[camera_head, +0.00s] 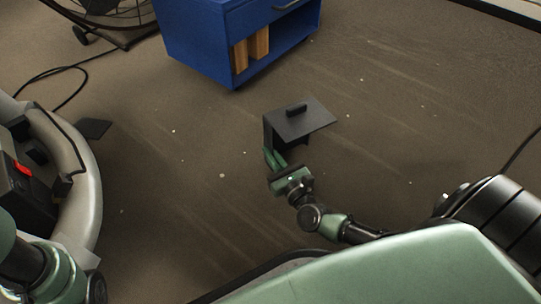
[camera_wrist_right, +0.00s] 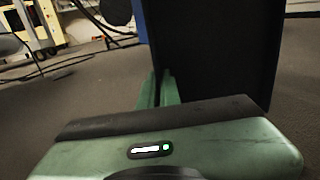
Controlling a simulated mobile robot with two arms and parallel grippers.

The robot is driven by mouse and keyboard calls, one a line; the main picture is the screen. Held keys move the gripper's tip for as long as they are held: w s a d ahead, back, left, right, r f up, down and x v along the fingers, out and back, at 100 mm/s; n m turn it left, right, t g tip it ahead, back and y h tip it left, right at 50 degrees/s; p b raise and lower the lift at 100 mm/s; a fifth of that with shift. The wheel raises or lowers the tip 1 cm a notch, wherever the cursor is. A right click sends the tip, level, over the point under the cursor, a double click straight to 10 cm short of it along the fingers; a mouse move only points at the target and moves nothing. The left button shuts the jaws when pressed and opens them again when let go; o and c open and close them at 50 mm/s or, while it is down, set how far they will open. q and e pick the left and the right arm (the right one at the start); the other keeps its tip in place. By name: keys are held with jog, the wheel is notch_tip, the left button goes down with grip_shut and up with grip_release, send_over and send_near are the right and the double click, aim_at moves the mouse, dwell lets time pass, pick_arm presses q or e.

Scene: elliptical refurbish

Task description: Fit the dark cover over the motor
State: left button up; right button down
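The dark cover (camera_head: 300,122) is a black angular shell with a flat top, a small raised handle and a side wall. It is in the middle of the head view. My right gripper (camera_head: 274,158) has its green fingers close together at the cover's near left side wall and appears shut on it. In the right wrist view the fingers (camera_wrist_right: 157,88) meet the edge of the large dark panel of the cover (camera_wrist_right: 210,50). I cannot clearly pick out the motor; dark parts show inside the pale machine (camera_head: 88,185) at the left. My left gripper is out of view.
A blue cabinet (camera_head: 200,45) with wooden blocks (camera_head: 259,44) stands at the top. A fan (camera_head: 110,12) is at the top left, with a black cable (camera_head: 65,70) on the floor. A small dark flat piece (camera_head: 94,128) lies beside the machine. The floor between machine and cover is clear.

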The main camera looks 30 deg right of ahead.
jog(key=shift+r, duration=0.1)
jog(key=c, duration=1.6)
grip_release()
jog(key=shift+c, duration=0.2)
jog(key=s+p, duration=0.4)
jog(key=s, duration=0.7)
jog(key=shift+s, duration=0.2)
jog(key=shift+s+p, duration=0.3)
jog(key=shift+s, duration=0.05)
